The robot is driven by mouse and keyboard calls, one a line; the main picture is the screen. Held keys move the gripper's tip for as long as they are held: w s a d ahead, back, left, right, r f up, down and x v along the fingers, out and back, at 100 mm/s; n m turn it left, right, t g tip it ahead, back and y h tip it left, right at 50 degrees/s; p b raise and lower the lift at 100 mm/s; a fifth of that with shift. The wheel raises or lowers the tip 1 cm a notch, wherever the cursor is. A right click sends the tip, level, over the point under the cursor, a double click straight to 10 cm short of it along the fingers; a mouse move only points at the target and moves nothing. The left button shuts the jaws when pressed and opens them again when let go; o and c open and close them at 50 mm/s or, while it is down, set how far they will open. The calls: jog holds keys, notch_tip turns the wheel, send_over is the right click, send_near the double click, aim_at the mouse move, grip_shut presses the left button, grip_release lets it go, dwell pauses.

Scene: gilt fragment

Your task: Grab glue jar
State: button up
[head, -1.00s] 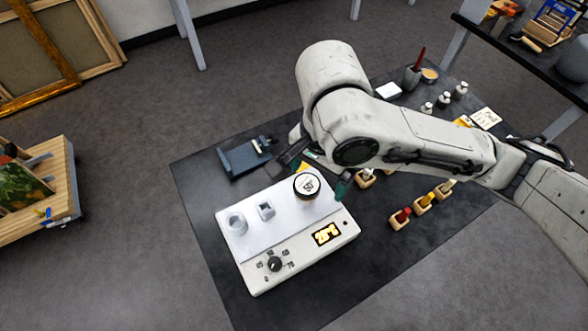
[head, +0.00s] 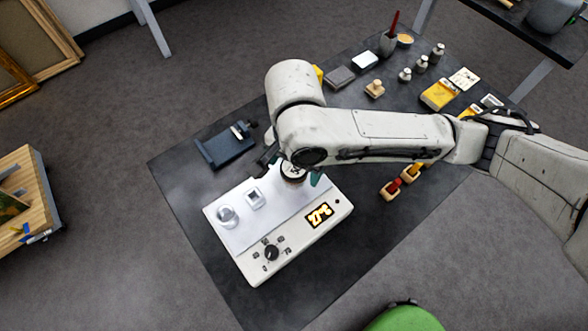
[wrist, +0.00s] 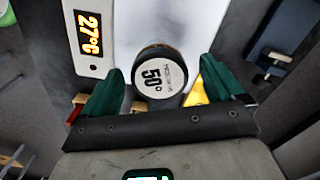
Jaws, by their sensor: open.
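The glue jar (head: 292,174) has a pale lid marked 50° and a dark rim. It stands on the back right part of the white hot plate (head: 237,239). My arm partly hides it in the head view. In the wrist view the jar lid (wrist: 153,77) lies between the two green fingers of my gripper (wrist: 161,68). The fingers are spread, with a visible gap on each side of the lid. The jar's lower body is hidden.
Two small vessels, a round one (head: 227,215) and a square one (head: 255,198), stand on the plate's left part. A dark blue holder (head: 226,146) lies behind it. Bottles (head: 421,64) and yellow boxes (head: 439,94) are at the table's far right.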

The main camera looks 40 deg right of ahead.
jog(key=shift+f, duration=1.05)
jog(key=c, duration=1.3)
jog(key=shift+r, duration=0.1)
jog(key=shift+c, duration=0.2)
